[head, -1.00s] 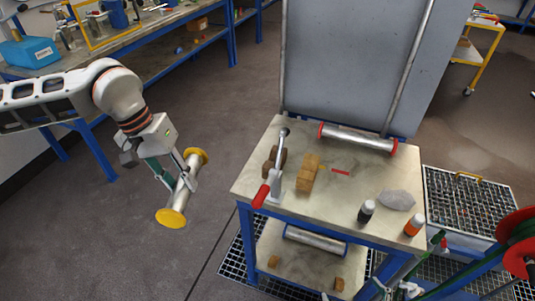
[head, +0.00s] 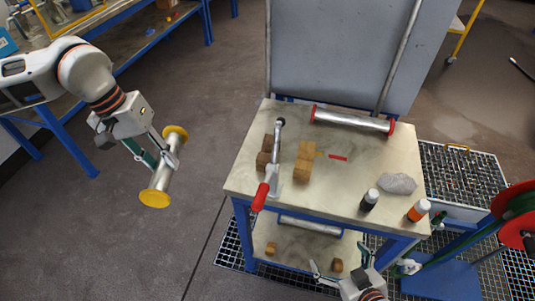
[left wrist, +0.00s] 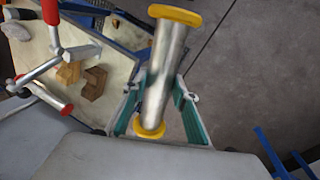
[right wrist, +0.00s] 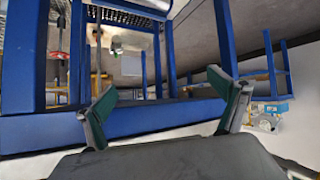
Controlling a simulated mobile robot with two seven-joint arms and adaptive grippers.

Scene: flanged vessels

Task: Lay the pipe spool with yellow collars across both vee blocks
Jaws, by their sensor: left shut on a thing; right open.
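The pipe spool with yellow collars (head: 163,168) is held in my left gripper (head: 158,158), tilted, over the floor left of the table. In the left wrist view the spool (left wrist: 168,72) lies between the green-padded fingers. Two wooden vee blocks stand on the tabletop: a darker one (head: 266,153) behind the clamp and a lighter one (head: 303,163) to its right. The left wrist view also shows the darker block (left wrist: 93,83) and the lighter block (left wrist: 69,73). My right gripper (head: 340,268) is open and empty, low before the table; its spread fingers show in its wrist view (right wrist: 168,112).
A toggle clamp with a red handle (head: 260,196) stands at the front left of the table (head: 245,175). A spool with red collars (head: 352,121) lies at the back. Two small bottles (head: 369,200) (head: 418,211) and a grey rag (head: 397,183) are at right. A lower shelf holds another pipe.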

